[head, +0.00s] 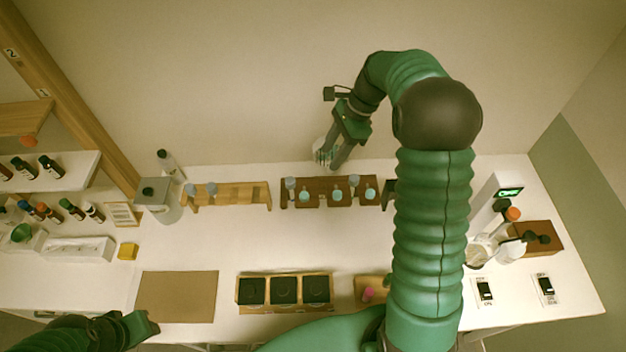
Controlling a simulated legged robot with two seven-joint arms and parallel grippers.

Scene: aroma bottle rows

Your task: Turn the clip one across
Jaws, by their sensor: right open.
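My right gripper (335,158) points down at the back of the table, behind the dark wooden rack (328,203). It is open. A whitish rounded object (320,151) shows at its left side, partly covered by it; I cannot tell if they touch. I cannot make out a clip for sure. The dark rack holds several small bottles with pale blue and grey tops. My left gripper (143,326) is at the bottom left, near the brown mat (190,296), and its jaws are not clear.
A light wooden rack (240,196) stands left of the dark rack. A tray with black squares (284,308) is at the front. A scale with a green display (510,192) and two switches (485,290) are at right. My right arm hides part of the table.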

